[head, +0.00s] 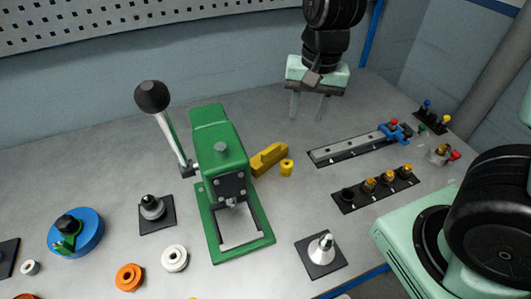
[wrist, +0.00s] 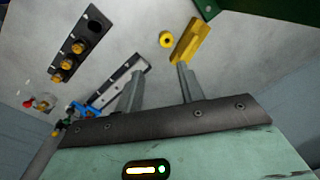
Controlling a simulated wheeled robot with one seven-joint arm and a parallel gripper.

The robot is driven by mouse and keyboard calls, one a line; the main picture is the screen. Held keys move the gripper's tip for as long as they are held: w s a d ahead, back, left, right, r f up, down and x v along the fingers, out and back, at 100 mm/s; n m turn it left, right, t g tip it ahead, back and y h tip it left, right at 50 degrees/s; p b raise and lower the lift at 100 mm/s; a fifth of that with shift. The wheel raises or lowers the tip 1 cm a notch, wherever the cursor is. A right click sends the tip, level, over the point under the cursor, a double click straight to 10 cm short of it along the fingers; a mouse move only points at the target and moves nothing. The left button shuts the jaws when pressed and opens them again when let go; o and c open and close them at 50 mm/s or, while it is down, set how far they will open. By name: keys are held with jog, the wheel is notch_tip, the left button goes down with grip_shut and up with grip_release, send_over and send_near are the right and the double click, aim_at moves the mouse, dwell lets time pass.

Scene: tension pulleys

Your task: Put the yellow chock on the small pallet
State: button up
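A long yellow block, which looks like the chock (head: 268,158), lies on the grey table right beside the green press. It also shows in the wrist view (wrist: 192,42), beyond my fingertips. A small yellow ring (head: 287,168) lies just by its right end. My gripper (head: 308,115) is above the table at the back, right of the block and apart from it. Its two fingers are spread with nothing between them, as the wrist view also shows (wrist: 160,72). I cannot make out a small pallet in either view.
The green press (head: 220,160) with its black-knobbed lever stands left of the block. A grey rail with a blue clamp (head: 392,132) and a black strip with several brass fittings (head: 370,187) lie to the right. Orange (head: 129,277) and white (head: 174,258) rings lie in front.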

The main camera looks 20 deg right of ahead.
jog(key=w+m, duration=0.3)
jog(key=m, duration=0.5)
send_over(271, 148)
jog(key=shift+g+h, duration=0.3)
jog(key=shift+h, duration=0.1)
notch_tip(271, 148, down, 17)
jog(key=shift+f+p, duration=0.1)
jog(key=shift+p, duration=1.05)
grip_shut()
